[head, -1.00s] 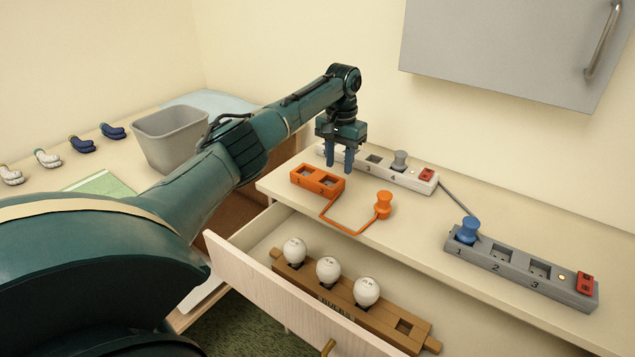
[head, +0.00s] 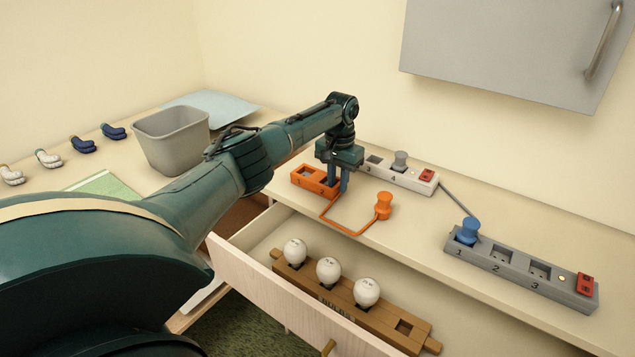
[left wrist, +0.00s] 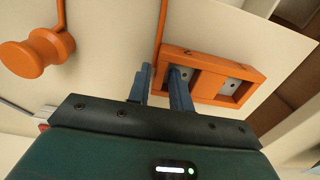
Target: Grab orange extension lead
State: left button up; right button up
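The orange extension lead has a two-socket block (head: 303,178) lying on the shelf top, a thin orange cord, and an orange plug (head: 383,205) standing to its right. My left gripper (head: 338,187) points down at the right end of the block, its fingers apart and low. It hides part of that end. In the left wrist view the block (left wrist: 245,90) lies just beyond the blue fingers (left wrist: 163,72). One fingertip overlaps the block's end and the other is beside the cord. I cannot tell whether they touch it. My right gripper is not in view.
A white power strip (head: 410,178) lies close behind, and a grey strip (head: 520,270) with a blue plug (head: 467,231) is to the right. Below, an open drawer (head: 290,290) holds a wooden bulb rack (head: 345,308). A grey bin (head: 172,140) stands left.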

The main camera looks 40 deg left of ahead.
pick_arm(q)
grip_shut()
dwell(0.3)
